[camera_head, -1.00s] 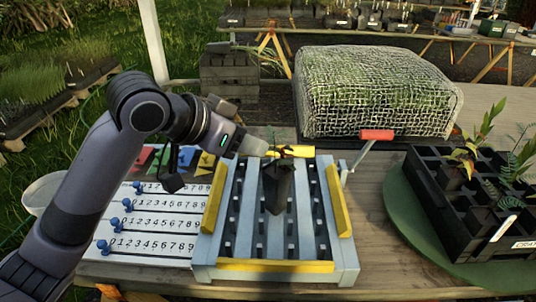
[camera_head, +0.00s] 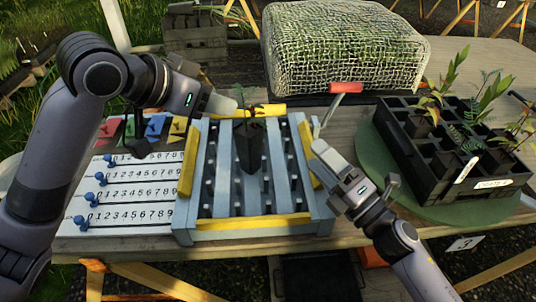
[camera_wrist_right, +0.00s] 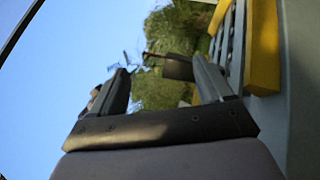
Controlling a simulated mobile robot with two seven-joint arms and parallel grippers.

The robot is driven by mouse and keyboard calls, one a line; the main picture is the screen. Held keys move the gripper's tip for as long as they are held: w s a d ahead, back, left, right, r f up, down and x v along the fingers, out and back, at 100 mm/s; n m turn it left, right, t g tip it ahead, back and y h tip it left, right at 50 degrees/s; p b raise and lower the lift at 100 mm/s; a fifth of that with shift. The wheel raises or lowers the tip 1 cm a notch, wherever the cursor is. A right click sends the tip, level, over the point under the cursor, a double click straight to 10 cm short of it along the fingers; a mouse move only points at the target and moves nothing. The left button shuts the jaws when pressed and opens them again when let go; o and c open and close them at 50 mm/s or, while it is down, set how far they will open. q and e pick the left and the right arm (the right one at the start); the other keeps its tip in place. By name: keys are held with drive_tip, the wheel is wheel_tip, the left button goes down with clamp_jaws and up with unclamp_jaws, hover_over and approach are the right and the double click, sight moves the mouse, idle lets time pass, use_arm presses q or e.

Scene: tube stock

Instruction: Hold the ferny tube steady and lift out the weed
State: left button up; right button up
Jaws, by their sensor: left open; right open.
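A dark tapered tube (camera_head: 249,150) stands upright in the blue-grey slatted rack (camera_head: 220,160). A green ferny sprig (camera_head: 242,97) rises from its top, with darker reddish leaves low beside it, too small to tell apart clearly. My left gripper (camera_head: 232,103) is open at the left of the tube's top; whether it touches is unclear. My right gripper (camera_head: 318,150) is open and empty over the rack's right edge, apart from the tube. In the right wrist view the tube (camera_wrist_right: 178,67) shows sideways beyond the open fingers, its leaves (camera_wrist_right: 126,62) pointing left.
A black crate (camera_head: 440,180) of planted tubes stands on a green round mat (camera_head: 382,165) at right. A netted green bale (camera_head: 340,50) is at the back. A numbered slider board (camera_head: 130,185) lies left of the rack.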

sight(244, 141)
drive_tip(key=w+a+n+g, duration=0.1)
drive_tip(key=a+n, duration=0.2)
drive_tip(key=n, duration=0.1)
drive_tip(key=w+a+f+n+g, duration=0.1)
drive_tip(key=w+a+n, duration=0.1)
drive_tip(key=n, duration=0.3)
drive_tip(key=w+a+f+n+g+y, duration=0.1)
drive_tip(key=a+n+g, duration=0.1)
drive_tip(key=n, duration=0.3)
drive_tip(key=shift+w+a+f, duration=0.1)
drive_tip(key=shift+w+a, duration=0.05)
drive_tip(key=shift+a, duration=0.3)
drive_tip(key=shift+w+a+f, duration=0.1)
drive_tip(key=shift+a, duration=0.35)
drive_tip(key=n, duration=0.1)
drive_tip(key=a+n, duration=0.1)
drive_tip(key=shift+w+f+n, duration=0.15)
drive_tip(key=shift+w+n, duration=0.15)
drive_tip(key=shift+w, duration=0.1)
drive_tip(key=shift+x, duration=3.65)
drive_tip(key=shift+f, duration=0.1)
drive_tip(key=shift+s, duration=0.1)
drive_tip(key=c, duration=1.2)
drive_tip(key=shift+o, duration=0.2)
